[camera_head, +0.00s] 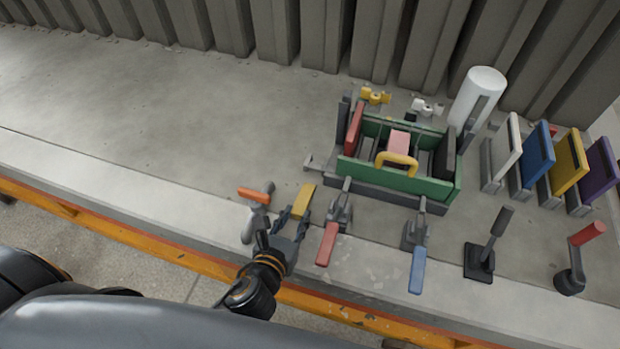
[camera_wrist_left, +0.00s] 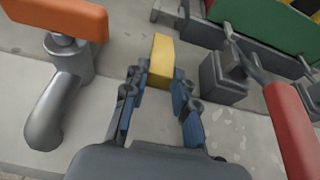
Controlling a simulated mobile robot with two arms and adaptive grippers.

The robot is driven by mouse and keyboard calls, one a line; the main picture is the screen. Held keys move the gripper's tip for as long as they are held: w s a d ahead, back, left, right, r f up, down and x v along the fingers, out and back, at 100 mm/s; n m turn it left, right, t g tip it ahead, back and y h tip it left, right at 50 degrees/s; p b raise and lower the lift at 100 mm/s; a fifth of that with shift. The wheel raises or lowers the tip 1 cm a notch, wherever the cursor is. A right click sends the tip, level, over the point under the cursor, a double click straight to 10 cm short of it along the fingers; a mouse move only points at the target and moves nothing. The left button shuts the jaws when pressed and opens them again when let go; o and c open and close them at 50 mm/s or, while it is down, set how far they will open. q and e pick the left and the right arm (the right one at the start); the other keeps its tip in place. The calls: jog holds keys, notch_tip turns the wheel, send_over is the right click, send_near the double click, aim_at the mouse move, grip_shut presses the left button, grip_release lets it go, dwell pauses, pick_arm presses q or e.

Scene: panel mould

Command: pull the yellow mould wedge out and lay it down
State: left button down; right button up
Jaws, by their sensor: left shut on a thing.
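The yellow mould wedge (camera_head: 304,200) is a small tapered yellow block over the concrete bench, left of the green mould box (camera_head: 405,182). It also shows in the left wrist view (camera_wrist_left: 162,58), its near end between the blue-grey fingertips. My left gripper (camera_head: 292,217) is shut on that near end, and the far end sticks out ahead of the fingers. I cannot tell whether the wedge touches the bench. The wedge is clear of the green box, with a visible gap between them. My right gripper is not in view.
An orange-handled lever (camera_head: 253,196) stands close left of the gripper, and a red-handled clamp (camera_head: 327,244) close right. Further right are a blue-handled clamp (camera_head: 417,270), a black lever (camera_head: 480,258) and coloured panels (camera_head: 570,162). The bench (camera_head: 180,120) is bare at the left.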

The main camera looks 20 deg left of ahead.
pick_arm(q)
jog(key=shift+s+a, duration=0.1)
jog(key=shift+s, duration=1.9)
jog(key=shift+r, duration=0.1)
